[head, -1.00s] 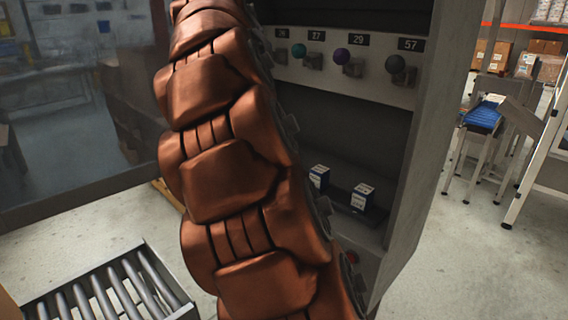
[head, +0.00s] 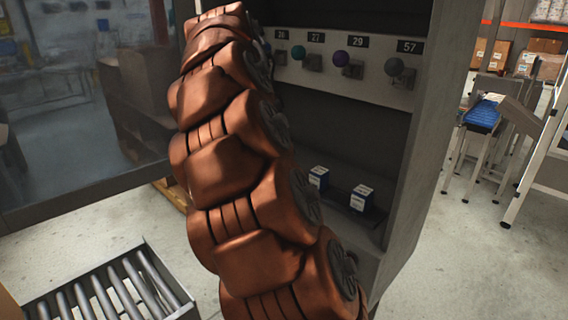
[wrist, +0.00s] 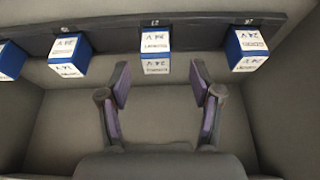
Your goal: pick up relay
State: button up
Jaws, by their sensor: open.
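The relays are small blue-and-white boxes with printed labels. In the head view two of them, a left relay (head: 319,178) and a right relay (head: 362,197), stand on a dark ledge inside the grey cabinet. The wrist view shows a row along a dark strip: a middle relay (wrist: 155,50), one to its right (wrist: 247,48), one to its left (wrist: 70,56) and one cut off at the left edge (wrist: 9,60). My gripper (wrist: 160,80) is open and empty, its fingertips just short of the middle relay and to either side of it. The head view does not show my gripper.
The cabinet (head: 410,170) has side walls and a panel above with coloured knobs (head: 341,58) and number plates. A roller conveyor (head: 105,290) stands at lower left. A blue-topped conveyor (head: 483,114) is at right.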

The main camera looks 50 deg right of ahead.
jog(key=shift+s+d+f+p, duration=0.15)
jog(key=shift+d+f+p, duration=0.15)
jog(key=shift+f, duration=0.2)
jog(key=shift+s+d+f+p, duration=0.15)
jog(key=shift+f+p, duration=0.2)
jog(key=shift+f, duration=0.15)
jog(key=shift+p+x, duration=0.4)
jog(key=shift+x, duration=1)
grip_shut()
jog(key=shift+r, duration=0.15)
